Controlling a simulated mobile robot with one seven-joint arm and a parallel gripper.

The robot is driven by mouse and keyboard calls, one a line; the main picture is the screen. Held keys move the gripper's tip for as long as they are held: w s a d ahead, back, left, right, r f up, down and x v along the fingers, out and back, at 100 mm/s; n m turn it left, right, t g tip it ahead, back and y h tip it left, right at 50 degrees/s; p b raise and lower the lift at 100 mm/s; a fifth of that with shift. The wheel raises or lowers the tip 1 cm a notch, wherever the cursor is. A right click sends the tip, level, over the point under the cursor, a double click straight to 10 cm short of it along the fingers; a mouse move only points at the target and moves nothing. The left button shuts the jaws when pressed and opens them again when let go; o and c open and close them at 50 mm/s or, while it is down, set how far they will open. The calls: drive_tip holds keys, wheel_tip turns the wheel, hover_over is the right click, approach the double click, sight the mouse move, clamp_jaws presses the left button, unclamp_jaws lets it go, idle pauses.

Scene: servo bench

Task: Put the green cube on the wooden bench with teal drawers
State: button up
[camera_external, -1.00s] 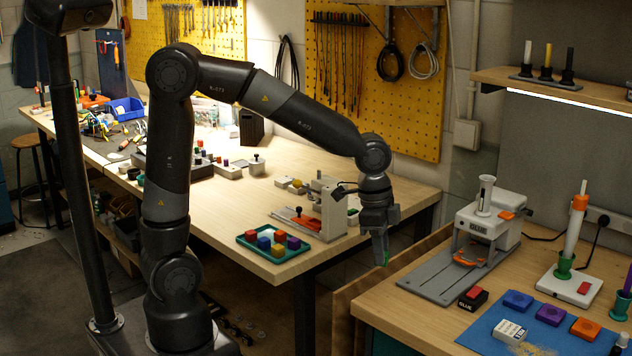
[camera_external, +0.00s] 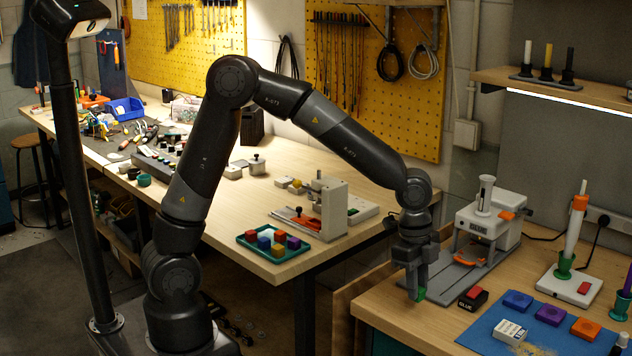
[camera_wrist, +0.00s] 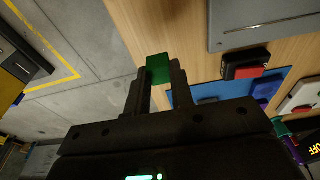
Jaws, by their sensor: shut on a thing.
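The green cube (camera_wrist: 158,68) is held between the two fingers of my gripper (camera_wrist: 160,85) in the wrist view. In the external view, the green cube (camera_external: 420,294) shows at the tips of my gripper (camera_external: 416,291), which points down at the left side of the right-hand wooden bench (camera_external: 400,318). A sliver of teal drawer front (camera_external: 390,343) shows below this bench's edge. I cannot tell whether the cube touches the bench top.
A grey machine on a flat plate (camera_external: 450,262) stands behind my gripper. A black block with a red top (camera_external: 473,298) is close on the right. A blue mat (camera_external: 480,335) with coloured pieces lies further right. Bare wood shows near the front left.

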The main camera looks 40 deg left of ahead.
sight(415, 313)
drive_tip(key=shift+w+a+f, duration=0.2)
drive_tip(key=shift+w+f, duration=0.2)
drive_tip(key=shift+w, duration=0.1)
drive_tip(key=shift+f, duration=1.9)
drive_tip(key=shift+f, duration=0.15)
drive_tip(key=o, duration=0.9)
drive_tip(key=r, duration=0.4)
drive_tip(key=a+r, duration=0.1)
drive_tip(key=r, duration=0.3)
drive_tip(key=a+r, duration=0.1)
drive_tip(key=r, duration=0.3)
drive_tip(key=shift+r, duration=0.1)
